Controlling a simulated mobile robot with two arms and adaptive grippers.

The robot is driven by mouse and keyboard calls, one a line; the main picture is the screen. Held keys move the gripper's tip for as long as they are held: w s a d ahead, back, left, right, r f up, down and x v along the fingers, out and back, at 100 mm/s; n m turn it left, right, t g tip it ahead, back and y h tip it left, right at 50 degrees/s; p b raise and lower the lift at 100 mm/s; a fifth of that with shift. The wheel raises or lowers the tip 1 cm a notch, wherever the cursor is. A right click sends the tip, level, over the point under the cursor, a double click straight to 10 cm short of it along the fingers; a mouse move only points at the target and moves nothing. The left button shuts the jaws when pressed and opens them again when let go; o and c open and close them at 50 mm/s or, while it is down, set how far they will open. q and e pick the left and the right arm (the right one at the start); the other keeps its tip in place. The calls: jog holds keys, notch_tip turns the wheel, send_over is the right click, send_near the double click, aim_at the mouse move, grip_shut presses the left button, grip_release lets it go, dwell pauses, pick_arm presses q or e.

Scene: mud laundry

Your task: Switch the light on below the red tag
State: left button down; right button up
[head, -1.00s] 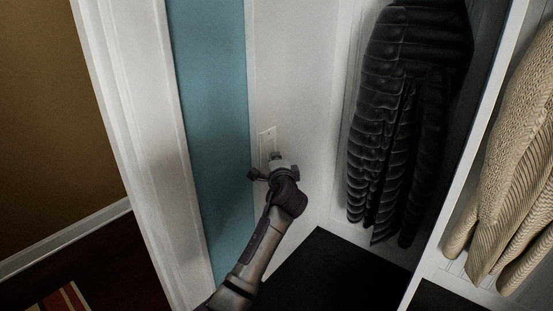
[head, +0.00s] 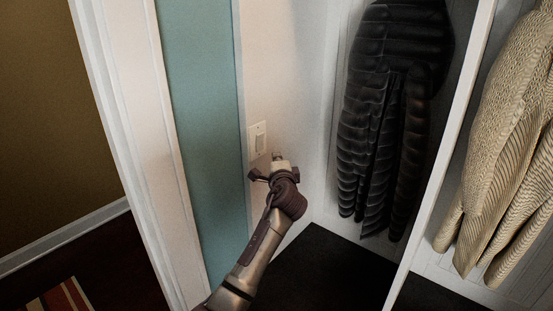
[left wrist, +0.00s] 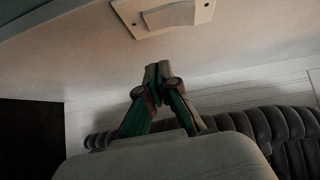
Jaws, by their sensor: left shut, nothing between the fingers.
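A white light switch plate (head: 257,139) with a rocker is on the white side wall of the closet, beside the teal strip. It also shows at the top of the left wrist view (left wrist: 172,17), cut off by the frame edge. My left gripper (head: 278,158) is just below and to the right of the plate in the head view. In the left wrist view its fingertips (left wrist: 158,74) are shut together, empty, and apart from the plate. No red tag shows in either view. My right gripper is not in view.
A black puffer coat (head: 396,110) hangs in the closet to the right of my left gripper. Knitted beige clothing (head: 503,150) hangs beyond a white divider (head: 445,150). A white door frame (head: 135,130) stands left of the teal strip (head: 205,130).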

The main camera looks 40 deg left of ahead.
pick_arm(q)
jog(key=f+b+v, duration=0.1)
jog(key=v, duration=0.7)
jog(key=shift+s+f+b, duration=0.25)
jog(key=shift+s+b, duration=0.1)
jog(key=shift+s, duration=0.05)
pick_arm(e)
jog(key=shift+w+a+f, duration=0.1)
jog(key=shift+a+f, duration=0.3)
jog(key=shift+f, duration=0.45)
pick_arm(q)
jog(key=shift+a, duration=0.1)
